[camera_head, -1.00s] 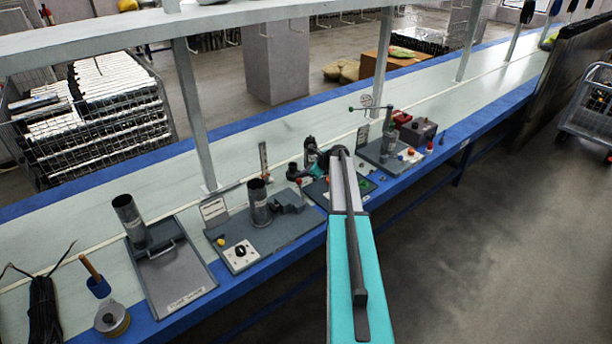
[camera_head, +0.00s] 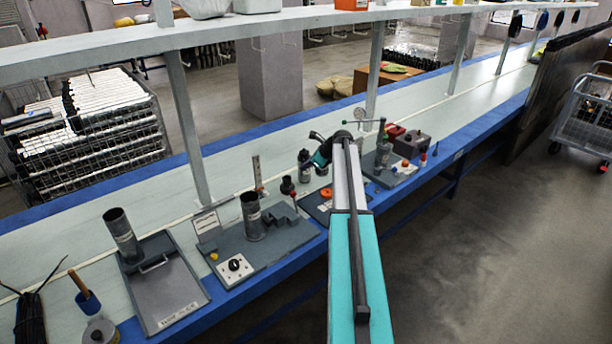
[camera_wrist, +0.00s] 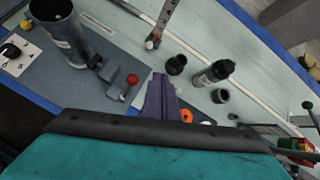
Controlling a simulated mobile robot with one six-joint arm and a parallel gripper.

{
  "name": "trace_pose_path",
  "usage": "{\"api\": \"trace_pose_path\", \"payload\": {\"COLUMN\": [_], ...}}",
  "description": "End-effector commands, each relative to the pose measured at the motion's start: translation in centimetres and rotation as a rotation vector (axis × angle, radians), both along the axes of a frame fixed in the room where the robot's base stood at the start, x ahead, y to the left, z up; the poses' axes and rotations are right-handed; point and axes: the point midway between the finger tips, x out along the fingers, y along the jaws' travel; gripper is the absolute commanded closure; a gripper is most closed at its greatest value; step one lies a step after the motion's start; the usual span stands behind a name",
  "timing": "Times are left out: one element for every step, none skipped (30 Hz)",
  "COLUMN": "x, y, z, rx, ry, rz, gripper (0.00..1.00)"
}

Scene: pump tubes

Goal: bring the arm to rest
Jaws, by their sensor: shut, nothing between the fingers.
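My gripper (camera_wrist: 160,100) is in the wrist view, its purple fingers shut together with nothing between them. In the head view my teal and white arm reaches out over the bench, and its wrist end hides part of the middle station. The fingers are above the bench, apart from the things there. In the wrist view a dark bottle (camera_wrist: 213,75), small dark cups (camera_wrist: 176,64) and an orange ring (camera_wrist: 187,116) lie to the right of the fingers. A grey tube (camera_wrist: 62,32) stands in its fixture at the left.
In the head view, a tray station with a tube (camera_head: 122,235) stands at the left and a fixture with another tube (camera_head: 252,216) nearer the middle. A gauge stand (camera_head: 383,152) and a grey box (camera_head: 408,145) are right of my arm. A shelf (camera_head: 250,30) runs above the bench.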

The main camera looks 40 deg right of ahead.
Motion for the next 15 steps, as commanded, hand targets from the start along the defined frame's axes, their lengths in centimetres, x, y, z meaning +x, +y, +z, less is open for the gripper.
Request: {"api": "trace_pose_path", "payload": {"x": [0.12,0.15,0.18,0.19,0.2,0.21,0.22,0.22,0.22,0.23,0.22,0.23,0.23,0.24,0.24], "y": [-0.03,-0.04,-0.04,-0.04,-0.04,-0.03,-0.03,-0.02,-0.01,-0.01,0.0,0.0,0.0,0.02,0.02], "z": [0.27,0.41,0.56,0.65,0.72,0.78,0.82,0.84,0.85,0.86,0.84,0.85,0.85,0.85,0.85], "rx": [-0.001,-0.001,0.0,0.0,0.0,0.001,0.001,0.001,0.001,0.001,0.001,0.001,0.001,0.001,0.001], "ry": [0.0,0.0,0.0,0.0,0.0,0.0,0.0,0.0,0.0,0.0,0.0,0.0,0.0,0.0,0.0], "rz": [0.001,0.001,0.0,0.0,0.0,-0.001,-0.001,-0.001,0.001,0.001,0.001,0.001,0.001,0.001,0.001], "gripper": [1.0,1.0,1.0,1.0,1.0,1.0,1.0,1.0,1.0,1.0,1.0,1.0,1.0,1.0,1.0]}}
